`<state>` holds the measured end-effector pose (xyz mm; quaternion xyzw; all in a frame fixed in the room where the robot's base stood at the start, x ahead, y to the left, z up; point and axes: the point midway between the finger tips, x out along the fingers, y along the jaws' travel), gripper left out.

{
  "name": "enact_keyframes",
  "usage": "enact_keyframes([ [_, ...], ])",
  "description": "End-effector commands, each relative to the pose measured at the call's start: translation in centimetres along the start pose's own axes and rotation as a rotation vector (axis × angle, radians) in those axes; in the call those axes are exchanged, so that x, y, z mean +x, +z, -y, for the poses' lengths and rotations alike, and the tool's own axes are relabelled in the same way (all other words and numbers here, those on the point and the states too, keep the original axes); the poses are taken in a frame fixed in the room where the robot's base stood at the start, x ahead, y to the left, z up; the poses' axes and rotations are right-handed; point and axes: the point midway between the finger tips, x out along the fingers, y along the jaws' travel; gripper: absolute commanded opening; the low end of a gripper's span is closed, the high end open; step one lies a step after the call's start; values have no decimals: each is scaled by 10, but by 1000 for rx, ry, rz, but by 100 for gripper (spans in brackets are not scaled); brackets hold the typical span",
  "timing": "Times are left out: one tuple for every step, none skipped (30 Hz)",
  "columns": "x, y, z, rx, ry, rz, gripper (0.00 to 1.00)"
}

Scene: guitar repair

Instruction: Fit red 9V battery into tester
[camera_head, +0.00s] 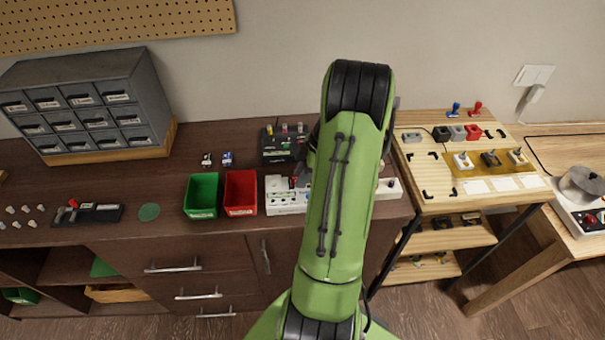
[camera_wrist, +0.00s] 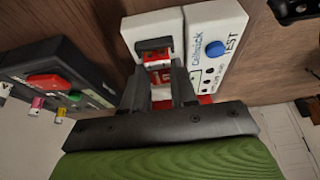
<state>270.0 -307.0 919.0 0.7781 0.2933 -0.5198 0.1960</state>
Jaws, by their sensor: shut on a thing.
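My gripper (camera_wrist: 160,85) is shut on the red 9V battery (camera_wrist: 158,73), with one dark finger on each side of it. The white tester (camera_wrist: 219,70) has a blue button and a TEST label. The battery is at the dark-edged slot in the white housing beside the button panel. I cannot tell how deep it sits or whether its contacts touch. In the head view the white tester (camera_head: 286,208) stands on the dark bench, and my green arm hides part of the area to its right. A small red patch shows near my gripper (camera_head: 300,176).
A black box with coloured knobs (camera_head: 283,143) stands behind the tester and close to my gripper in the wrist view (camera_wrist: 52,85). Red (camera_head: 241,193) and green (camera_head: 202,195) bins stand to the left. A wooden stand (camera_head: 477,201) is to the right.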

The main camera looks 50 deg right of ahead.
Motion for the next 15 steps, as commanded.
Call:
enact_keyframes([
  [0,0,0,0,0,0,32],
  [0,0,0,0,0,0,36],
  [0,0,0,0,0,0,43],
  [0,0,0,0,0,0,47],
  [0,0,0,0,0,0,52],
  [0,0,0,0,0,0,57],
  [0,0,0,0,-1,0,57],
  [0,0,0,0,-1,0,57],
  [0,0,1,1,-2,0,57],
  [0,0,1,1,-3,0,57],
  [0,0,1,1,-3,0,57],
  [0,0,1,1,-4,0,57],
  [0,0,1,1,-4,0,57],
  [0,0,1,2,-5,0,57],
  [0,0,1,2,-5,0,57],
])
